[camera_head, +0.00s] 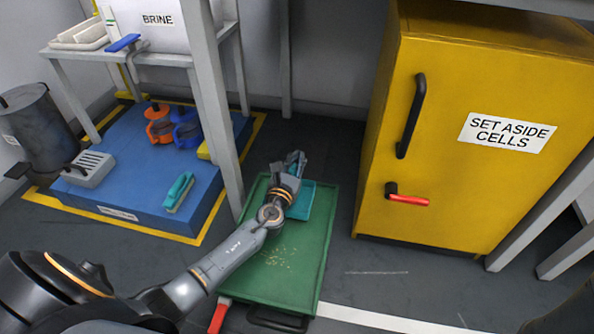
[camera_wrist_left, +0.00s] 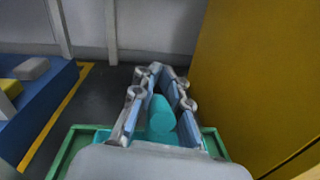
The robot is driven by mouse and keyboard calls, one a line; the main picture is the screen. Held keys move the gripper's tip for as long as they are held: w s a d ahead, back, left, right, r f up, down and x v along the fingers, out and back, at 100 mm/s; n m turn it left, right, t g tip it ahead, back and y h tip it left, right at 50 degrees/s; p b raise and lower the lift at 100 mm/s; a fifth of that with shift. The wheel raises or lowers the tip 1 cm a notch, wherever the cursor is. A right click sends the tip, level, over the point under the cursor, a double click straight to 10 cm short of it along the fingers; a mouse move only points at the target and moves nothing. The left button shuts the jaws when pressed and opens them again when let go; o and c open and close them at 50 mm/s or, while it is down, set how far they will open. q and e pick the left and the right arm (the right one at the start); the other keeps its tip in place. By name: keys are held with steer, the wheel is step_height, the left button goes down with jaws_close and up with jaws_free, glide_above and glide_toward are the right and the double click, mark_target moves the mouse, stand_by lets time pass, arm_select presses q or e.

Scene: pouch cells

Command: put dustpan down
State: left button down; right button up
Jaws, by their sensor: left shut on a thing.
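The teal dustpan (camera_head: 304,203) is at the far end of the green tray (camera_head: 285,285), partly hidden by my left gripper (camera_head: 295,160). From the head view I cannot tell whether the pan touches the tray. In the left wrist view, my left gripper (camera_wrist_left: 162,88) is shut on the dustpan's rounded teal handle (camera_wrist_left: 162,120), which sits between the fingers. Parts of the green tray's rim (camera_wrist_left: 62,150) show at both sides below. My right gripper is not in view.
A yellow cabinet (camera_head: 440,85) stands close to the tray's right. A blue platform (camera_head: 120,190) at left holds a teal brush (camera_head: 179,192) and orange and blue items. A grey table leg (camera_head: 215,110) rises left of the tray. Pale crumbs (camera_head: 275,258) lie on the tray.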

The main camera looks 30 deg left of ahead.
mark_target(294, 174)
arm_select(q)
step_height(294, 174, down, 3)
steer(key=b, duration=0.2)
steer(key=shift+f+b, duration=0.2)
steer(key=shift+b, duration=0.2)
steer(key=shift+r, duration=0.15)
steer(key=c, duration=1.3)
jaws_free()
steer(key=shift+c, duration=0.2)
